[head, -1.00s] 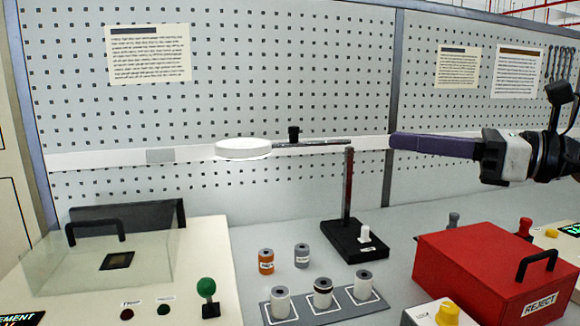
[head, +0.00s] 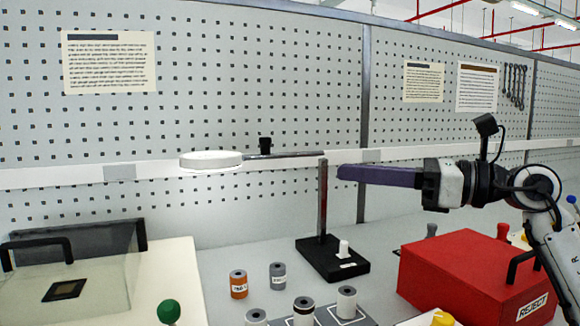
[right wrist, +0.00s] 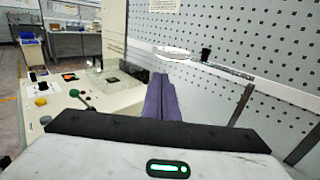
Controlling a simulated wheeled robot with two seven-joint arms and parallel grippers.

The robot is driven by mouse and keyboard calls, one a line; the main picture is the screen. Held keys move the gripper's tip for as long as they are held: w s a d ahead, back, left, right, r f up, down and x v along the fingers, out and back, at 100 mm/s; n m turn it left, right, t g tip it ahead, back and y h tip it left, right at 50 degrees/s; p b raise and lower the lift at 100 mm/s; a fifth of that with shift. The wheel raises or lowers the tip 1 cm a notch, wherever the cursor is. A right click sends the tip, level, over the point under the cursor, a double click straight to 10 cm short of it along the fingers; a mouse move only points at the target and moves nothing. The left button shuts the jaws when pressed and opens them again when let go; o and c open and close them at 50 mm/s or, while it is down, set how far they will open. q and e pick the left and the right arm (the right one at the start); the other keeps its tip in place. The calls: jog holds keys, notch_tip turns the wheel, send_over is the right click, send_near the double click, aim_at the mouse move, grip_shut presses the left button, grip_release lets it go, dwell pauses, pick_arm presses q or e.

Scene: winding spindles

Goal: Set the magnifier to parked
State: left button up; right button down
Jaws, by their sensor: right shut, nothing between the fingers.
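The magnifier has a white round head (head: 211,160) on a thin horizontal arm (head: 285,155) with a black knob (head: 265,146). Its upright post (head: 322,200) stands on a black base (head: 332,260) with a small white peg (head: 344,248). The head points left of the post, over the bench. My right gripper (head: 341,172) is shut and empty, its purple fingers pointing left just right of the post top. Whether they touch the post I cannot tell. In the right wrist view the fingers (right wrist: 161,88) point toward the magnifier head (right wrist: 173,52). My left gripper is not in view.
A red REJECT box (head: 450,275) stands below my right arm. A clear-covered station (head: 110,285) is at left. A pegboard (head: 240,60) closes the back.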

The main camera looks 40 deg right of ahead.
jog(key=p+x, duration=0.5)
jog(key=x, duration=0.7)
jog(key=shift+w+a, duration=0.1)
